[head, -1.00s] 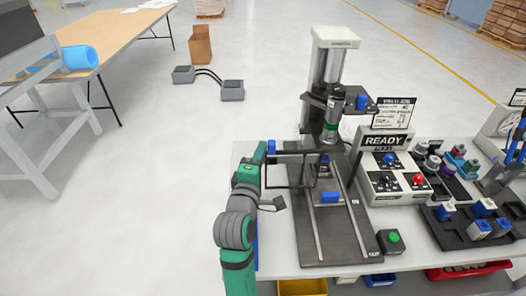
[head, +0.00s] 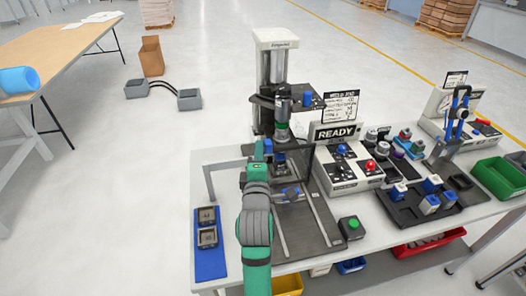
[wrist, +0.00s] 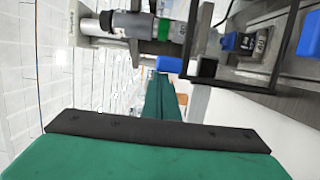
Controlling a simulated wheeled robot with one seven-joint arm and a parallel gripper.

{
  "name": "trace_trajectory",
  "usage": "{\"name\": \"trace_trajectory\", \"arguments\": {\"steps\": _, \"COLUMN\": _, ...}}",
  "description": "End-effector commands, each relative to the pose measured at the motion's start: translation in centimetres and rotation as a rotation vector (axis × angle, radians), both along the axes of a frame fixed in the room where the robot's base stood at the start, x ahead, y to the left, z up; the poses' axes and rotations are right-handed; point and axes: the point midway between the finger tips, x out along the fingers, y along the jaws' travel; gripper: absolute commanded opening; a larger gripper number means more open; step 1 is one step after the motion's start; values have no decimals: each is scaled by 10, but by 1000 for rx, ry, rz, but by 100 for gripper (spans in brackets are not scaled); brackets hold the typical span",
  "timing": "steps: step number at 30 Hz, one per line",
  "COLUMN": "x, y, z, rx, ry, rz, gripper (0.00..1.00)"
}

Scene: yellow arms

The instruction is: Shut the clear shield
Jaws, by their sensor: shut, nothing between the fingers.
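The clear shield (wrist: 189,40) is a see-through panel in a black frame, seen edge-on and from the side in the wrist view. A blue block (wrist: 168,64), possibly its handle, sits at its lower corner. The shield stands beside the bench press (head: 277,50); in the head view my arm covers much of it, and how far it is swung cannot be told. My gripper (head: 262,152) is at the press's left front, close to the shield. In the wrist view its green fingers (wrist: 165,98) are shut and empty, near the blue block; contact is unclear.
The READY control box (head: 340,165) stands right of the press, with a green button (head: 352,222) in front. A black tray (head: 412,208) with blue-topped parts is farther right. A blue tray (head: 209,262) lies at the bench's left.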

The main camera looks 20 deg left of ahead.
Motion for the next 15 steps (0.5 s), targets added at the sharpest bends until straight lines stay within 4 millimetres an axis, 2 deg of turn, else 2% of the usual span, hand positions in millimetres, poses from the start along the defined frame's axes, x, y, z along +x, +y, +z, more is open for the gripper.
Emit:
{"name": "trace_trajectory", "arguments": {"steps": 1, "x": 4, "y": -7, "z": 0, "rx": -2, "ry": 0, "rz": -15, "gripper": 0}}
{"name": "trace_trajectory", "arguments": {"steps": 9, "x": 5, "y": -10, "z": 0, "rx": -3, "ry": 0, "rz": -22, "gripper": 0}}
{"name": "trace_trajectory", "arguments": {"steps": 15, "x": 0, "y": 2, "z": 0, "rx": -4, "ry": 0, "rz": -20, "gripper": 0}}
